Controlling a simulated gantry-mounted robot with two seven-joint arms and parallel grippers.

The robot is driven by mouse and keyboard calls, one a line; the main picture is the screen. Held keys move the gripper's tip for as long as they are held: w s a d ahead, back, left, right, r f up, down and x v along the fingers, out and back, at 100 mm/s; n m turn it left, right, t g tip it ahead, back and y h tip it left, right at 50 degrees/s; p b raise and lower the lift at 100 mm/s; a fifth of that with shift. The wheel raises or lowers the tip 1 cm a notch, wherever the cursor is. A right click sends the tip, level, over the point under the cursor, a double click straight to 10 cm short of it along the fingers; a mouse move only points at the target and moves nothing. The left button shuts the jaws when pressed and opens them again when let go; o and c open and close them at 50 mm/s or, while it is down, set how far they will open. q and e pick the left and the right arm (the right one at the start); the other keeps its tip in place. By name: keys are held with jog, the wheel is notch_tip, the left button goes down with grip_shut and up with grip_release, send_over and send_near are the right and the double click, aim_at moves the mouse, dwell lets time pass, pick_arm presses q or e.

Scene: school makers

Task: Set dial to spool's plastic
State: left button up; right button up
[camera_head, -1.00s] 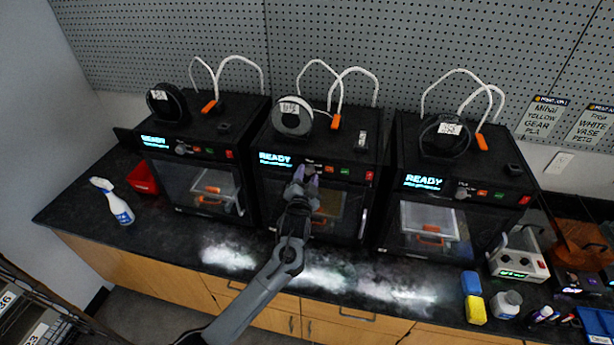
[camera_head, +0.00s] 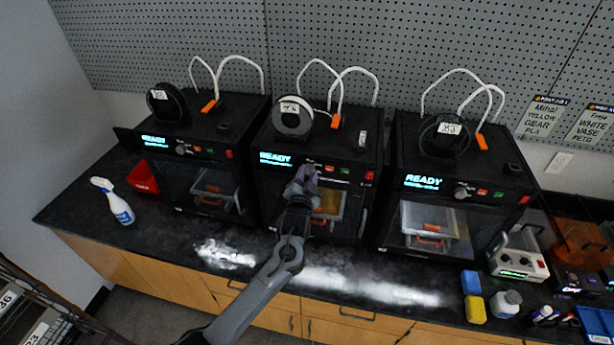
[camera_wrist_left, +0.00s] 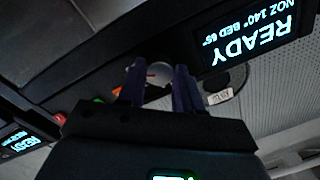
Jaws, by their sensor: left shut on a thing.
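Three black 3D printers stand in a row: left (camera_head: 203,160), middle (camera_head: 345,150) and right (camera_head: 465,172). Each has a spool with a small label on top: left spool (camera_head: 172,104), middle spool (camera_head: 285,122) and right spool (camera_head: 432,145). The label writing is too small to read. My left gripper (camera_head: 306,172) is at the middle printer's front panel, hiding its dial in the head view. In the left wrist view, my gripper (camera_wrist_left: 160,78) is shut on the round dial (camera_wrist_left: 158,71). The screen (camera_wrist_left: 252,35) beside it reads READY, NOZ 140° BED 65°. My right gripper is out of view.
A spray bottle (camera_head: 112,202) and a red bin (camera_head: 143,178) are at the left. Sponges (camera_head: 474,296), a white box (camera_head: 518,263) and a blue tray (camera_head: 598,325) are at the right. The front counter is mostly clear.

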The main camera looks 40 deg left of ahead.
pick_arm(q)
jog(key=n, duration=0.5)
jog(key=shift+d+n+p, duration=0.1)
jog(key=shift+n+p, duration=0.2)
jog(key=shift+p, duration=0.05)
jog(key=n, duration=0.5)
jog(key=shift+h, duration=0.4)
jog(key=o, duration=0.8)
jog(key=shift+c, duration=0.2)
jog(key=b+v, duration=0.1)
jog(key=v, duration=0.9)
jog(key=shift+s+d+r, duration=0.15)
jog(key=shift+s+r, duration=0.1)
jog(key=shift+s, duration=0.1)
